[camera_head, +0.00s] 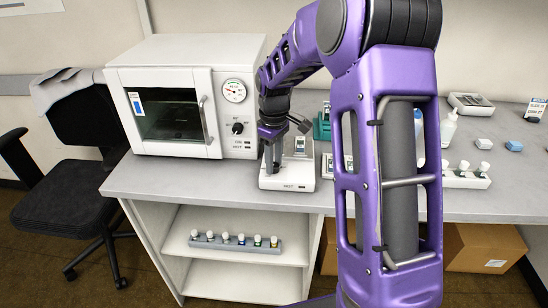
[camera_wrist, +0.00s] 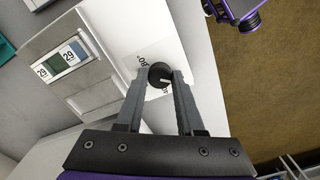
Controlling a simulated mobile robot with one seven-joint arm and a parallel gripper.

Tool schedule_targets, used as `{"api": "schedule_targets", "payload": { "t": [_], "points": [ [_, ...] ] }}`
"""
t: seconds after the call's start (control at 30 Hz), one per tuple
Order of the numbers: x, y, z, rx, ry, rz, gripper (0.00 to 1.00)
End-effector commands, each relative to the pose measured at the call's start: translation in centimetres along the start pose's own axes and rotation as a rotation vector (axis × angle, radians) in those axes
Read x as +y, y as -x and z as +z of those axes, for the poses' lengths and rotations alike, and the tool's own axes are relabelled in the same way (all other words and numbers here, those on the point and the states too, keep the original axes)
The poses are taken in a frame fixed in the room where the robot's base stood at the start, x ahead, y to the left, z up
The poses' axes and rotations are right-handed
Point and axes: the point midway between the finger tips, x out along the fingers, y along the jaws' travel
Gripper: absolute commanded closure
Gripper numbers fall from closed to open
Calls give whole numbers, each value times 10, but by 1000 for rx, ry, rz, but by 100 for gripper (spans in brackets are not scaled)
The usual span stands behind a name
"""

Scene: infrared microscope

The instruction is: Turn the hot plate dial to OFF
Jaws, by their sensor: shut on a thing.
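The hot plate (camera_head: 298,183) is a small white box on the bench, right of the oven, with a slide on top. I cannot read an OFF mark. My gripper (camera_wrist: 161,79) is shut on the dial, one finger on each side. In the head view my gripper (camera_head: 269,167) points down over the plate's left part and hides the dial.
A white oven (camera_head: 180,142) with a gauge and its own black knob (camera_head: 237,128) stands close on the left. A teal rack (camera_head: 322,128) is behind the plate. Bottles (camera_head: 448,128) and a vial rack (camera_head: 466,180) stand right. My arm hides part of the bench.

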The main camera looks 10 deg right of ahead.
Motion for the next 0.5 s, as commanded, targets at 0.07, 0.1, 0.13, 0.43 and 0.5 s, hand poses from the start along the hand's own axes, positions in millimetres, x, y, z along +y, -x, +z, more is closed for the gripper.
{"api": "schedule_targets", "payload": {
  "t": [0.07,0.1,0.13,0.43,0.5],
  "points": [
    [0,2,0,2,39,1,100],
    [0,2,0,2,56,1,100],
    [0,2,-1,2,69,1,100],
    [0,1,-1,2,133,1,100],
    [0,1,-1,2,136,2,100]
  ]
}}
